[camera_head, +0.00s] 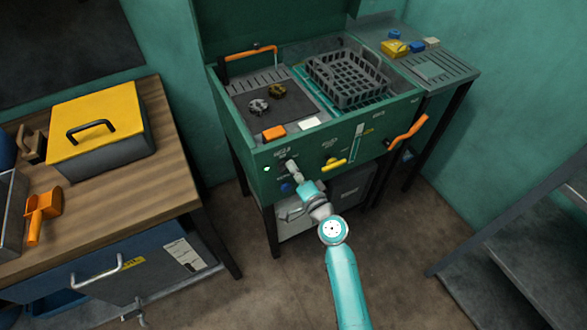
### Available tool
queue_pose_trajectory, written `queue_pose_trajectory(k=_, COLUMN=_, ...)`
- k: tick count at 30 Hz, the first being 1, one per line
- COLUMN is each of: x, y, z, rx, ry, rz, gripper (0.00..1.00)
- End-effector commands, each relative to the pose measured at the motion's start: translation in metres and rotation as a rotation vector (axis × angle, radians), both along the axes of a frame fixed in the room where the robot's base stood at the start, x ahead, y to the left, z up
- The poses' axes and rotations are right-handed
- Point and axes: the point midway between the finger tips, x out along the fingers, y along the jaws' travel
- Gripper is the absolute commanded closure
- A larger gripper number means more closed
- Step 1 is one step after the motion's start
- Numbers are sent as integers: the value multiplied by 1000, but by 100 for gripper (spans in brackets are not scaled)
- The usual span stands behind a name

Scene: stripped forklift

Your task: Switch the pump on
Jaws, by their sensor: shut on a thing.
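The green washing unit (275,160) has a front panel with several controls. My gripper (291,166) is small and grey in this view. It reaches up to the left part of the panel, just below a small white label. It is shut on a small control there, and the control is mostly hidden by the jaws. The label is too small to read. A small lamp (267,168) glows pale green to the left of my gripper. A blue button (286,187) sits just below it. A yellow handle (334,164) is farther right on the panel.
An orange lever (408,132) sticks out at the unit's right front. A black basket (347,80) and small parts lie on top of the unit. A wooden bench (172,150) with a yellow-lidded box (97,122) stands left. A grey rack (530,225) stands right; floor between is clear.

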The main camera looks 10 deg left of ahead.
Motion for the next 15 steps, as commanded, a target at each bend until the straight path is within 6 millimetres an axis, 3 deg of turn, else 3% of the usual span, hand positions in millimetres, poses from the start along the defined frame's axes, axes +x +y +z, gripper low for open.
queue_pose_trajectory(k=14, x=1, y=-1, z=0, rx=13, ry=9, rz=-2, gripper=100)
queue_pose_trajectory(k=15, x=1, y=-1, z=0, rx=13, ry=9, rz=-2, gripper=87)
